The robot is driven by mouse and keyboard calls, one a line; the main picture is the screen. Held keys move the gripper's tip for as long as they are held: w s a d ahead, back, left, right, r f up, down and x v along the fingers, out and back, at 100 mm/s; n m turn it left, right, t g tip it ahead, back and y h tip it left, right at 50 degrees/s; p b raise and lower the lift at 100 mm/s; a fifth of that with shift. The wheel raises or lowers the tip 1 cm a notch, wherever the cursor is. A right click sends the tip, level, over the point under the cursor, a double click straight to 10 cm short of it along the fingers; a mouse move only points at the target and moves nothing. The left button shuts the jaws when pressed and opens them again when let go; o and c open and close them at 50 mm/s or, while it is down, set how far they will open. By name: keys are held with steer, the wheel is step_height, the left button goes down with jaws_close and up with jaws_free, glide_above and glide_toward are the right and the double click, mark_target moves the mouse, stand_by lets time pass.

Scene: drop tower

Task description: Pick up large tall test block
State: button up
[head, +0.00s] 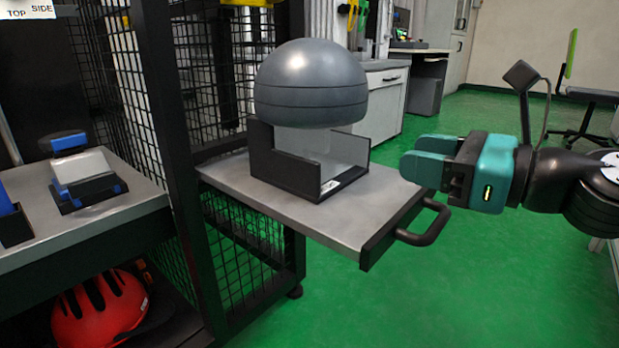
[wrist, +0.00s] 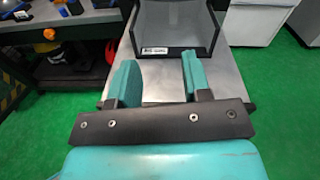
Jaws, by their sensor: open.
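I cannot make out a large tall test block for sure in either view. My gripper (head: 418,157) is open and empty in the head view, to the right of the pull-out shelf and pointing left. In the wrist view its two teal fingers (wrist: 158,75) are apart with nothing between them, and the shelf lies beyond them. A large grey dome (head: 310,85) is at the top of a black open-fronted holder (head: 282,171) on the shelf. The holder also shows in the wrist view (wrist: 142,45), ahead of the fingers.
The grey pull-out shelf (head: 335,212) has a black handle (head: 430,225) at its front. A black mesh cage post (head: 170,130) stands left of it. A grey block in a black and blue clamp (head: 82,172) sits on the left bench. A red helmet (head: 98,310) lies below.

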step_height(320, 180, down, 2)
steer(key=m+t+b, duration=0.1)
steer(key=m, duration=0.1)
steer(key=p, duration=1.2)
glide_toward(327, 138)
steer(key=x, duration=0.5)
steer(key=shift+s+a, duration=0.1)
steer(key=shift+a, duration=0.1)
steer(key=shift+w+a+f, duration=0.2)
steer(key=shift+w+a, duration=0.15)
steer(key=shift+a, duration=0.1)
steer(key=shift+x, duration=2.3)
steer(key=shift+d, duration=0.1)
jaws_close()
steer(key=shift+w+r, duration=0.1)
steer(key=shift+r, duration=0.1)
